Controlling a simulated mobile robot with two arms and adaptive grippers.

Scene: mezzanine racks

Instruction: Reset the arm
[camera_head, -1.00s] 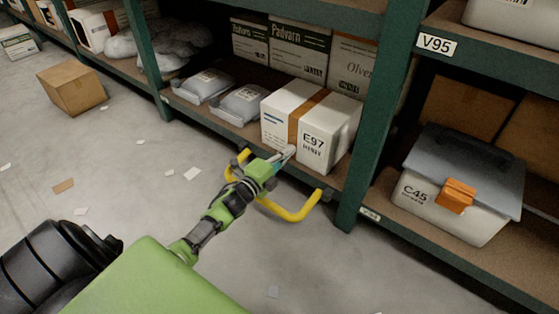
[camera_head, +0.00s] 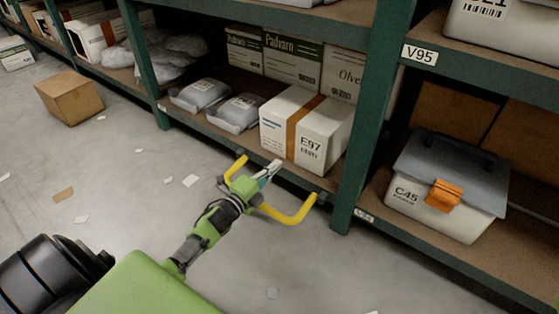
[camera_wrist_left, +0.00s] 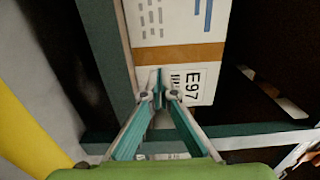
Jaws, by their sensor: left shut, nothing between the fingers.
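My left gripper (camera_head: 274,167) is shut with nothing in it. In the head view it is in front of the lower shelf, near the white box E97 (camera_head: 281,127) with its brown tape band. In the left wrist view the teal fingers of the left gripper (camera_wrist_left: 158,97) come together, with the box E97 (camera_wrist_left: 180,22) behind them. I cannot tell the exact gap between the fingertips and the box. My right gripper is not in view.
A yellow rail (camera_head: 290,219) lies around my left wrist at the shelf front. A green rack post (camera_head: 352,180) stands to the right, then a grey-lidded bin C45 (camera_head: 420,207). Grey bags (camera_head: 232,112) sit left of E97. A cardboard box (camera_head: 70,97) is on the open floor.

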